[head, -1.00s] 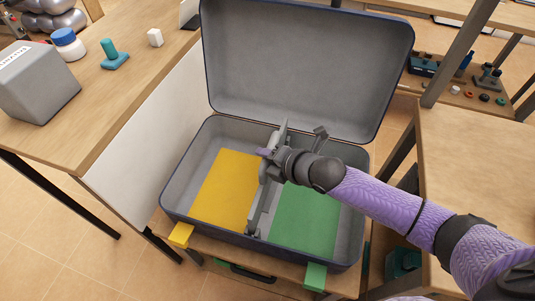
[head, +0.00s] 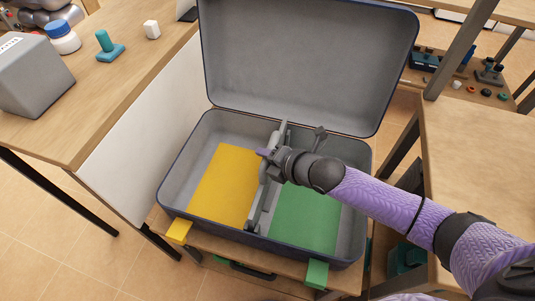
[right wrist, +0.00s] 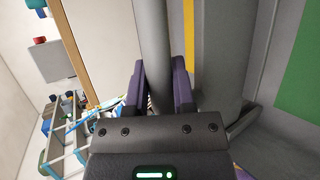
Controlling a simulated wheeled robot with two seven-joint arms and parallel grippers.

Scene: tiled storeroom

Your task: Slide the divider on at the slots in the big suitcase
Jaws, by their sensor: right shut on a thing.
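The big suitcase (head: 352,238) lies open on a low wooden stand, its lid raised at the back. Its floor has a yellow panel (head: 222,188) on the left and a green panel (head: 308,218) on the right. The grey divider (head: 257,207) stands inside, running front to back between the panels. My right gripper (head: 265,154) is shut on its upper part; the right wrist view shows the purple fingers (right wrist: 160,85) on either side of a grey bar of the divider (right wrist: 152,40). The slots are hidden, so I cannot tell whether the divider sits in them. My left gripper is out of view.
A wooden table (head: 125,85) on the left holds a grey box (head: 33,80), a teal handled piece (head: 108,48) and a white block (head: 152,29). Another table (head: 480,150) stands on the right. Yellow (head: 179,231) and green (head: 317,273) tabs sit at the stand's front.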

